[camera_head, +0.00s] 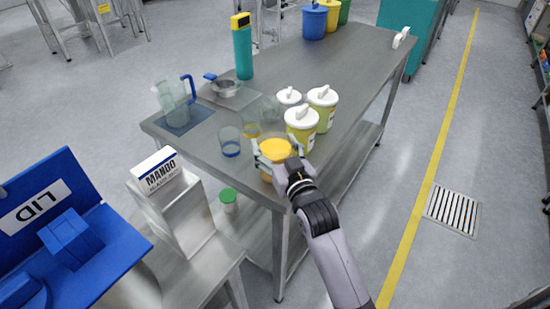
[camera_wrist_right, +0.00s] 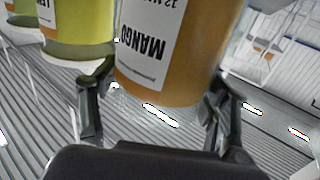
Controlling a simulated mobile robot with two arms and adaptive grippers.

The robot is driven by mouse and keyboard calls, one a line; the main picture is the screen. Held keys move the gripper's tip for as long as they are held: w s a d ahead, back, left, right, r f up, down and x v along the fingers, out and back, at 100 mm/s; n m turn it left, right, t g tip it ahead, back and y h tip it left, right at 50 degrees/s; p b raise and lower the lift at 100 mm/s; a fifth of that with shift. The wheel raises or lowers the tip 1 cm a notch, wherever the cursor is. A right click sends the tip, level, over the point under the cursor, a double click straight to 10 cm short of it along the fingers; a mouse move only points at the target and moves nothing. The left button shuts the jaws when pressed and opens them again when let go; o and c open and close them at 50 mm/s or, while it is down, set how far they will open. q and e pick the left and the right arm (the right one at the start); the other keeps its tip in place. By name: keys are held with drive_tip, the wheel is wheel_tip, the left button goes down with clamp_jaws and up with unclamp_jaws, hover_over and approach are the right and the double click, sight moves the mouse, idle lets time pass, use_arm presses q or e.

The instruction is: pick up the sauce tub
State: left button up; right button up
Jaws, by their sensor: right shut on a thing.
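The sauce tub, an orange tub (camera_head: 274,151) with a white label, is at the near end of the steel table. Its label reads MANGO in the right wrist view (camera_wrist_right: 188,60), where it appears upside down. My right gripper (camera_head: 276,161) is shut around the tub, with one finger on each side; the fingers also show in the right wrist view (camera_wrist_right: 160,105). I cannot tell whether the tub's base touches the table. My left gripper is in neither view.
Yellow-green tubs with white lids (camera_head: 302,125) stand close behind on the steel table (camera_head: 200,140). Clear cups (camera_head: 229,142), a jug (camera_head: 175,103), a pan (camera_head: 226,86) and a teal bottle (camera_head: 243,50) stand left. A MANGO box (camera_head: 157,170) stands near-left.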

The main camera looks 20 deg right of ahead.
drive_tip(key=c, duration=1)
drive_tip(key=shift+r, duration=0.15)
